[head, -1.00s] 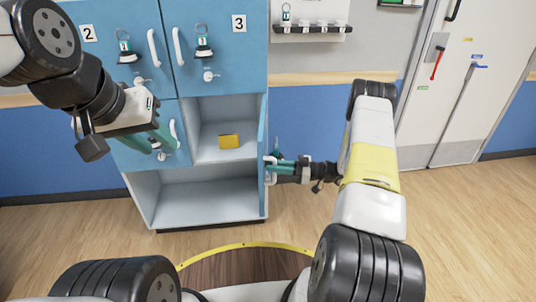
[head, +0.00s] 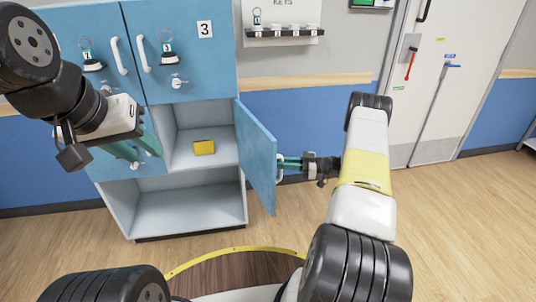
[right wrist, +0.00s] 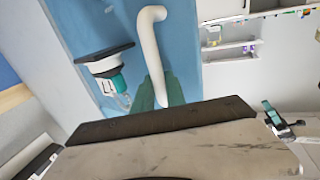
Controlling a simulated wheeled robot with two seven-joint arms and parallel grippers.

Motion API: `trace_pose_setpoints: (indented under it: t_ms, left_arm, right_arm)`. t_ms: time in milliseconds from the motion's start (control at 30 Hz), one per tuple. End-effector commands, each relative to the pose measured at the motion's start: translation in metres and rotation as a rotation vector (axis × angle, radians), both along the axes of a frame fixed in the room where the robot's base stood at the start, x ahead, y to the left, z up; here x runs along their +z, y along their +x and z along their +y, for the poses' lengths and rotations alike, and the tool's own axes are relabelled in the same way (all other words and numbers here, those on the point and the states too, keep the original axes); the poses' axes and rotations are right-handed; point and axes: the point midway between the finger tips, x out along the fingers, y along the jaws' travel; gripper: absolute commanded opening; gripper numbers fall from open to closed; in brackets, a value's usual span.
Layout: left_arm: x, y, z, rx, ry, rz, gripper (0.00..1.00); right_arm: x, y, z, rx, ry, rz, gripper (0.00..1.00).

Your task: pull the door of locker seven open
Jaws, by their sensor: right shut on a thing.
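The blue door (head: 257,158) at the middle right of the locker block stands swung outward, its inner face toward me in the head view. Its number is not visible. My right gripper (head: 287,164) is shut on the door's white handle (head: 279,172) on the far side of it. In the right wrist view the teal fingers (right wrist: 160,92) are at the lower end of the white handle (right wrist: 149,45). The compartment (head: 190,117) behind the door is open and holds a yellow object (head: 204,147). My left gripper (head: 140,150) is open and empty in front of the lockers.
A dark fitting with a teal tag (right wrist: 108,66) sits on the door beside the handle. Locker three (head: 188,50) above is shut. The lower open shelf (head: 188,205) is empty. A key rack (head: 283,30) hangs on the wall. Floor right of the door is clear.

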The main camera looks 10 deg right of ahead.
Motion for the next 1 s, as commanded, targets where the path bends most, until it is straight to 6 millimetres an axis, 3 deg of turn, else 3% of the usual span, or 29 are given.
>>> trace_pose_setpoints:
  t_ms: [700,733,833,1000]
  left_arm:
    - [0.0000,0.0000,0.0000,0.000,0.000,0.000,0.36]
    - [0.0000,0.0000,0.0000,0.000,0.000,0.000,0.36]
    - [0.0000,0.0000,0.0000,0.000,0.000,0.000,0.36]
    - [0.0000,0.0000,0.0000,0.000,0.000,0.000,0.36]
  right_arm:
    - [0.0027,0.0102,-0.0081,-0.003,0.001,-0.008,0.00]
    - [0.0027,0.0102,-0.0080,-0.003,0.001,-0.008,0.18]
    - [0.0024,0.0096,-0.0082,-0.003,0.001,-0.007,0.38]
    - [0.0015,0.0081,-0.0094,-0.002,0.001,-0.004,0.38]
